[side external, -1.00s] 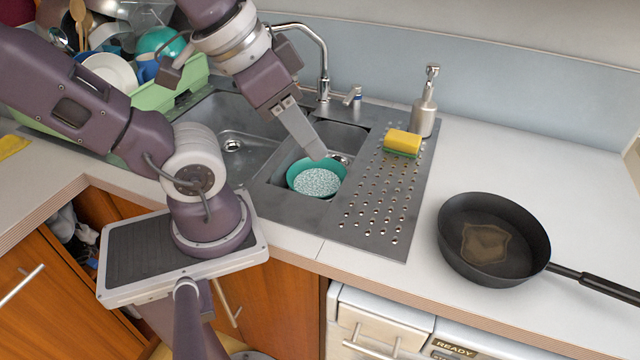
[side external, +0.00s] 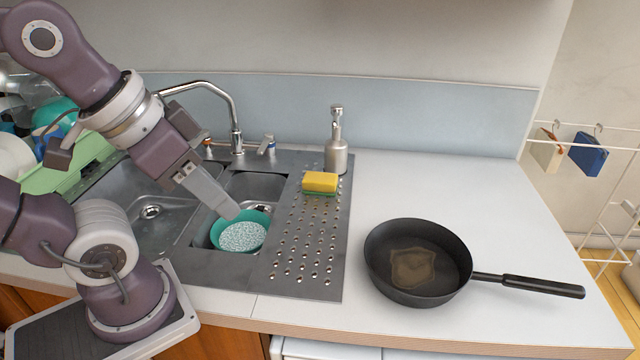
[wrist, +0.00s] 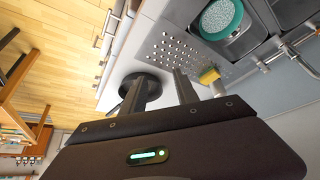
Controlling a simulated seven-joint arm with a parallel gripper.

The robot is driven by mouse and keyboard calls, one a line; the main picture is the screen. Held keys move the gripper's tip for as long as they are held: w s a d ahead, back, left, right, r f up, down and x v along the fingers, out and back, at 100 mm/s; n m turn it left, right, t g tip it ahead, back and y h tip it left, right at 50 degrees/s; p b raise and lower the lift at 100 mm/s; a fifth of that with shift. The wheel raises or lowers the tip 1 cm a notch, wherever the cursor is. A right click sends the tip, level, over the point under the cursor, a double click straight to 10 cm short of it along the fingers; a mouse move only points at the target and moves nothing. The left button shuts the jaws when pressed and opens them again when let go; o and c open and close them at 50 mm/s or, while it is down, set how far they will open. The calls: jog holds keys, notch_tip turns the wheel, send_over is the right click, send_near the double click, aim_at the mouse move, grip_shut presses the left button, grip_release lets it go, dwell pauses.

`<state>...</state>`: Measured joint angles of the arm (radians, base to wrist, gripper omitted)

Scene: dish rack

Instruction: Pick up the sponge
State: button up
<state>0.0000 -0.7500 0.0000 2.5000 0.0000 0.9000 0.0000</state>
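The sponge (side external: 320,182), yellow on top with a green underside, lies on the perforated metal drainboard, in front of the soap dispenser. In the wrist view, the sponge (wrist: 209,76) shows just right of the fingers. My gripper (side external: 231,213) is above the sink by the teal bowl, left of the sponge and apart from it. In the wrist view, the two fingers of my gripper (wrist: 158,76) stand apart with nothing held between them. The side view shows the fingers overlapped.
A teal bowl with a speckled inside (side external: 242,236) sits in the small sink basin. A metal soap dispenser (side external: 336,155) stands behind the sponge. The faucet (side external: 237,125) rises behind the sink. A black frying pan (side external: 418,262) is on the counter at right. The back-right counter is clear.

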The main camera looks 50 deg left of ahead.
jog(key=o, duration=1.4)
jog(key=n+g+y, duration=0.1)
jog(key=n+g, duration=0.4)
jog(key=n, duration=0.4)
send_over(320, 177)
jog(key=d, duration=0.1)
jog(key=f, duration=0.8)
jog(key=s+f, duration=0.1)
jog(key=f, duration=0.9)
jog(key=w+a+f, duration=0.1)
jog(key=f, duration=0.2)
